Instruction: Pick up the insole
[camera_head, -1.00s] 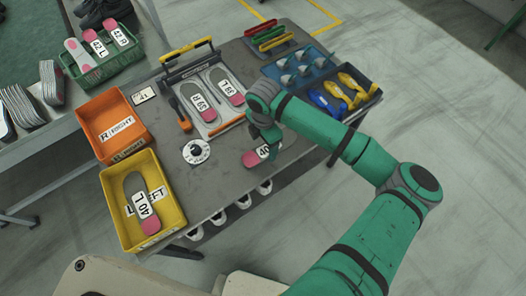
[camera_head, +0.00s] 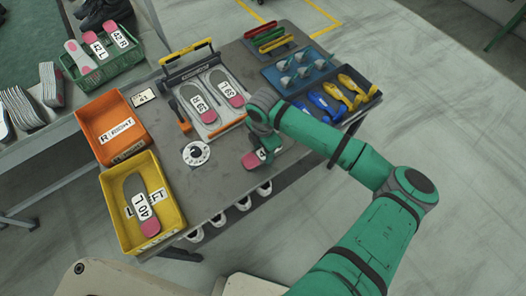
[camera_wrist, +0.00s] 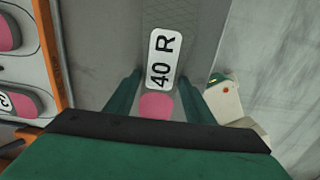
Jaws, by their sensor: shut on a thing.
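The insole (camera_wrist: 156,107) is grey with a pink heel and a white label reading "40 R". In the wrist view it lies between the two fingers of my gripper (camera_wrist: 157,93), which is shut on it near the pink heel. In the head view the insole (camera_head: 251,160) shows at my gripper (camera_head: 264,150), over the front right part of the grey table (camera_head: 213,178); much of it is hidden by the gripper. I cannot tell whether it is clear of the table top.
A yellow bin (camera_head: 112,213) holds a "40 L" insole. An orange bin (camera_head: 93,125) marked RIGHT stands behind it. A press-like frame (camera_head: 187,75) holds two 39 insoles. A blue tray (camera_head: 277,78) and a dark tray of yellow and blue tools (camera_head: 372,97) stand at the right.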

